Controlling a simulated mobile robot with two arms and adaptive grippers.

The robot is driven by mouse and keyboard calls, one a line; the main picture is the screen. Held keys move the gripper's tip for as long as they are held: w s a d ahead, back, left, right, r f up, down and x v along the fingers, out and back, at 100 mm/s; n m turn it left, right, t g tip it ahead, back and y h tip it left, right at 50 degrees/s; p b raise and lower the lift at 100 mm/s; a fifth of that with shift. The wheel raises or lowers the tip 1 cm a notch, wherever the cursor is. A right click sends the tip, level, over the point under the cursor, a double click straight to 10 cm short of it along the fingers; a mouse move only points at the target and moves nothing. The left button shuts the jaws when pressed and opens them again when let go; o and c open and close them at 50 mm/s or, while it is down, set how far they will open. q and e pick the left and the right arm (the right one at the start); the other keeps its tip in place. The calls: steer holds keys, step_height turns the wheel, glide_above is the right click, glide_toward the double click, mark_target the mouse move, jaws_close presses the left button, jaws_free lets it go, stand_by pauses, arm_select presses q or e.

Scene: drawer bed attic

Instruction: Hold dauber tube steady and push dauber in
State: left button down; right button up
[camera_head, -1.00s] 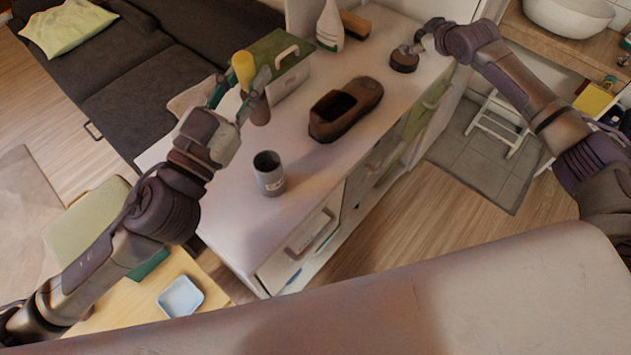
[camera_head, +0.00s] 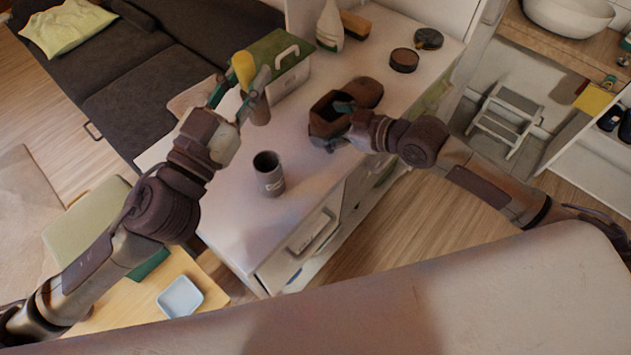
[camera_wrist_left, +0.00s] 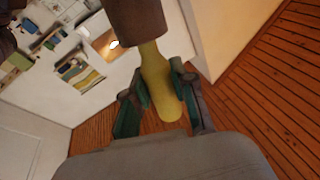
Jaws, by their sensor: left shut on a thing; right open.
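My left gripper (camera_head: 247,93) is shut on the dauber, which has a yellow handle (camera_head: 243,70) and a brown head (camera_head: 260,111) pointing down. It holds the dauber above the cabinet top, behind the tube. The left wrist view shows the yellow handle (camera_wrist_left: 158,85) between the green fingers (camera_wrist_left: 160,93) and the brown head (camera_wrist_left: 136,20) beyond. The grey dauber tube (camera_head: 270,182) stands upright on the cabinet top, its dark mouth open and empty-looking. My right gripper (camera_head: 338,122) is open at the brown shoe (camera_head: 365,93), partly covering it; contact is unclear.
A green-lidded box (camera_head: 287,82) with a white handle stands behind the dauber. A round brown tin (camera_head: 404,61), a dark lid (camera_head: 428,38), a white bottle (camera_head: 330,25) and a brush (camera_head: 354,24) are at the back. The cabinet top (camera_head: 235,215) is clear around the tube.

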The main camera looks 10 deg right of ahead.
steer(key=g+y, duration=0.1)
steer(key=y, duration=0.1)
glide_toward(280, 178)
steer(key=shift+w+a+f, duration=0.15)
steer(key=shift+w+a, duration=0.05)
steer(key=shift+w, duration=0.15)
steer(key=shift+w+a+f, duration=0.15)
steer(key=shift+w+f, duration=0.05)
steer(key=shift+w, duration=0.2)
steer(key=shift+a+f, duration=0.1)
steer(key=shift+a, duration=0.1)
steer(key=x, duration=1.1)
steer(key=shift+a+f, duration=0.2)
steer(key=shift+f, duration=0.1)
steer(key=c, duration=1.3)
arm_select(q)
steer(key=c, duration=1.7)
jaws_free()
arm_select(e)
steer(key=shift+c, duration=0.2)
arm_select(q)
jaws_close()
